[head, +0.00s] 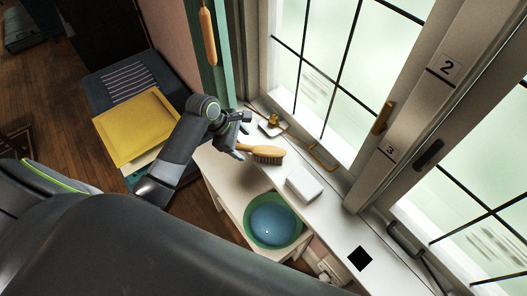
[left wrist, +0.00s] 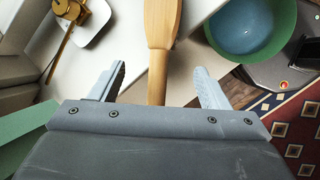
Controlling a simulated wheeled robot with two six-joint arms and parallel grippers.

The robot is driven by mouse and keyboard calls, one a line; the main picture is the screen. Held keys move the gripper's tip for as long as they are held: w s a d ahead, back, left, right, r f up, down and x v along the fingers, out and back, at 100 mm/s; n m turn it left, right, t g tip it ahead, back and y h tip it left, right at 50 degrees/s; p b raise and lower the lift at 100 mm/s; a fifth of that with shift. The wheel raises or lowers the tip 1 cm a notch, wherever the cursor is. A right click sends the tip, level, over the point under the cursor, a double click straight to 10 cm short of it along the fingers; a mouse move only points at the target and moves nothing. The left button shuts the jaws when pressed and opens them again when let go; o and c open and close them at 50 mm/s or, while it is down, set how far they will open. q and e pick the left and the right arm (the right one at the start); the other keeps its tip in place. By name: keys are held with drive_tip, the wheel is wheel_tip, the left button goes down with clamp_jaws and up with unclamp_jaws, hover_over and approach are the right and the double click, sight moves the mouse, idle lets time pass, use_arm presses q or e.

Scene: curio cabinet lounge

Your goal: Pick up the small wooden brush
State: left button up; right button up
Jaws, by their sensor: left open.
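The small wooden brush (head: 266,152) lies on the white sill-side surface, its dark bristles showing along one edge. My left gripper (head: 243,136) is open at the handle end of the brush. In the left wrist view, the brush's pale wooden handle (left wrist: 160,55) runs down between the two open fingers of my left gripper (left wrist: 160,78), with gaps on both sides. The lower end of the handle is hidden behind the gripper body. My right gripper does not show.
A white box (head: 304,184) and a green bowl with a blue inside (head: 274,222) stand right of the brush. A brass item on a white dish (head: 271,126) sits behind it by the window. A yellow folder (head: 135,127) lies on a chair at left.

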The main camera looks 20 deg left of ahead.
sight(248, 147)
use_arm(q)
drive_tip(key=x, duration=0.2)
drive_tip(key=p+x, duration=0.1)
drive_tip(key=x, duration=0.1)
drive_tip(key=shift+w+d+r, duration=0.1)
drive_tip(key=shift+d, duration=0.25)
drive_tip(key=shift+w+f, duration=0.1)
drive_tip(key=shift+f, duration=0.3)
drive_tip(key=shift+r, duration=0.1)
drive_tip(key=c, duration=1.3)
wheel_tip(248, 147, up, 10)
drive_tip(key=shift+b, duration=0.5)
